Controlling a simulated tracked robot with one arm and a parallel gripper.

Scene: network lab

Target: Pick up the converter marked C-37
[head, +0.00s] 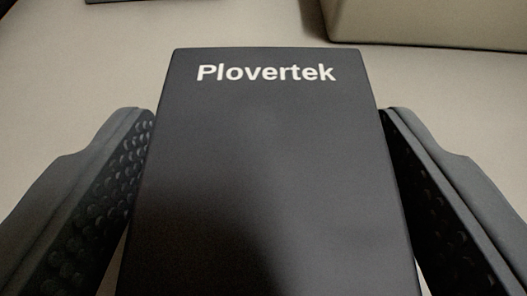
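A dark grey box-shaped device (265,150) fills the middle of the head view, with "Plovertek" in white letters near its far edge. No C-37 marking shows on the face I see, so I cannot tell whether it is that converter. My gripper (268,112) has one finger on each side of the device, with the dimpled pads facing it. The fingertips look very close to its sides. Thin light slivers show beside the device near the bottom of the view. I cannot tell whether the pads touch it. The device's near end is cut off by the frame.
The device is over a plain beige surface (70,75). A beige box-like object (440,22) stands at the upper right, partly out of view. The edge of a dark object (120,1) shows at the top left. The surface just beyond the device looks clear.

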